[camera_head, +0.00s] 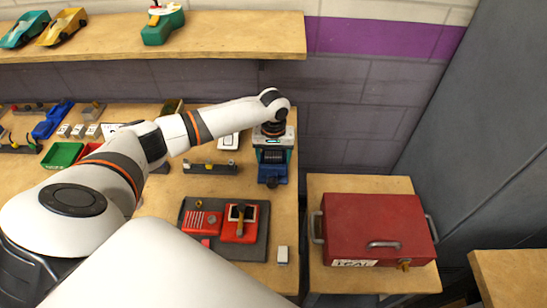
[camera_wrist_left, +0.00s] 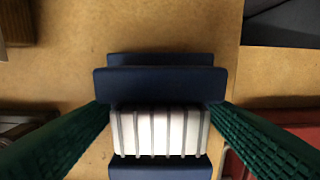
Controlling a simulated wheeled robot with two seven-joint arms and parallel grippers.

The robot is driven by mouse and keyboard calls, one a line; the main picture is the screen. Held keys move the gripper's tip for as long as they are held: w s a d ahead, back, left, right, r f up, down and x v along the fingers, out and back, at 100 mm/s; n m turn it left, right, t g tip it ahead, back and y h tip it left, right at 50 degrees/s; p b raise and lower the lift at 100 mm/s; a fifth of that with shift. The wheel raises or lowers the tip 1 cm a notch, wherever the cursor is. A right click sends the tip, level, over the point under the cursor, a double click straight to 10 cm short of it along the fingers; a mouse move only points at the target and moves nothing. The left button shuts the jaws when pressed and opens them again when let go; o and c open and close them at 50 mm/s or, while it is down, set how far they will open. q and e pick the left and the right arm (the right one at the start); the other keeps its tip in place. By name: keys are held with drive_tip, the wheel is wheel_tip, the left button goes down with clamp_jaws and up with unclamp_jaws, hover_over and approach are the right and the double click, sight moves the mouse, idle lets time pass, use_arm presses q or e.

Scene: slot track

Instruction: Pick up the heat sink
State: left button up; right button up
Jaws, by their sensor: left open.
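The heat sink (camera_wrist_left: 158,132) is a pale, finned block between blue parts of a holder (camera_wrist_left: 160,84) in the left wrist view. In the head view the blue holder (camera_head: 272,175) stands at the right side of the workbench, under my left gripper (camera_head: 272,153). My left gripper is open, its green-padded fingers on either side of the heat sink; whether they touch it, I cannot tell. The heat sink is mostly hidden by the gripper in the head view. My right gripper is not in view.
A red toolbox (camera_head: 375,230) sits on a stand to the right. A shelf (camera_head: 230,35) with toy cars runs above. Small parts and bins lie left.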

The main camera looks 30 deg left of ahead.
use_arm(q)
drive_tip(key=shift+r, duration=0.1)
drive_tip(key=c, duration=1.1)
